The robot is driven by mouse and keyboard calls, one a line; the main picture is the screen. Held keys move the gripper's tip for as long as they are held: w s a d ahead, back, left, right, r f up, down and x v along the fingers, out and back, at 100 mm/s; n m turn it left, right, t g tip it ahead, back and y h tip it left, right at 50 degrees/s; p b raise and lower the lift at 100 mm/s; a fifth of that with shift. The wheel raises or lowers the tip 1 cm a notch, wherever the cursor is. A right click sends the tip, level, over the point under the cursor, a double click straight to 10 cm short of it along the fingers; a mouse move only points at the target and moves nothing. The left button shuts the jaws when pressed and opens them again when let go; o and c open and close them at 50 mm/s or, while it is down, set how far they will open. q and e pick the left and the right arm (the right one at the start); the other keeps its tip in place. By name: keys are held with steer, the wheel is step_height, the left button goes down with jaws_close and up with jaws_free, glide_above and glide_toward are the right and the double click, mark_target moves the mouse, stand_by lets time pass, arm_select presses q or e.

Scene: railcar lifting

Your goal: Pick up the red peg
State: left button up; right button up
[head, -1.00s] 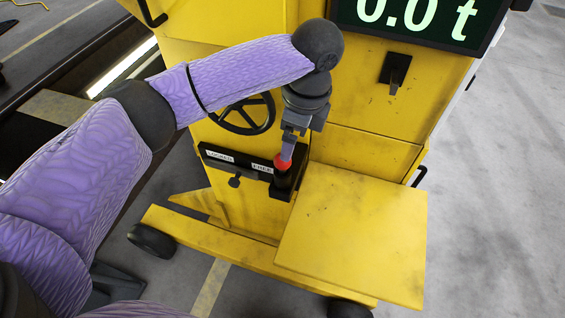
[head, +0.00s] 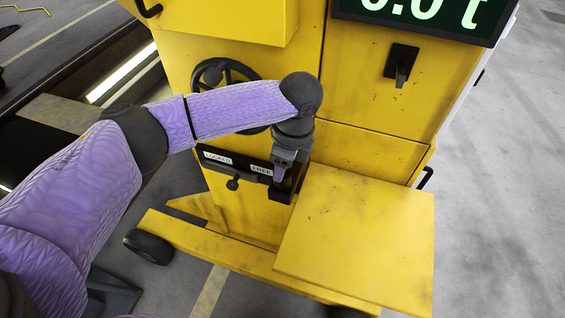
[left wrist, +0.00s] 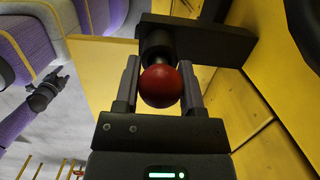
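The red peg shows as a round red knob (left wrist: 160,87) on a dark stem in the left wrist view. The stem stands in a black bracket (left wrist: 205,42) on the yellow machine. My left gripper (head: 283,176) points down over the bracket at the end labelled FREE in the head view, where it hides most of the knob. In the left wrist view its two fingers (left wrist: 160,80) are apart, one on each side of the knob; firm contact is not clear. My right gripper (left wrist: 45,92) appears small and dark at the left of the left wrist view, away from the peg.
The black label plate (head: 232,162) reads LOCKED and FREE. A handwheel (head: 225,75) is behind my left arm. A yellow flat panel (head: 355,240) juts out right of the bracket. A black switch (head: 402,65) and a display (head: 425,12) are above. Grey floor lies clear at right.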

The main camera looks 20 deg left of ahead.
arm_select(q)
jaws_close()
steer(key=shift+r, duration=0.1)
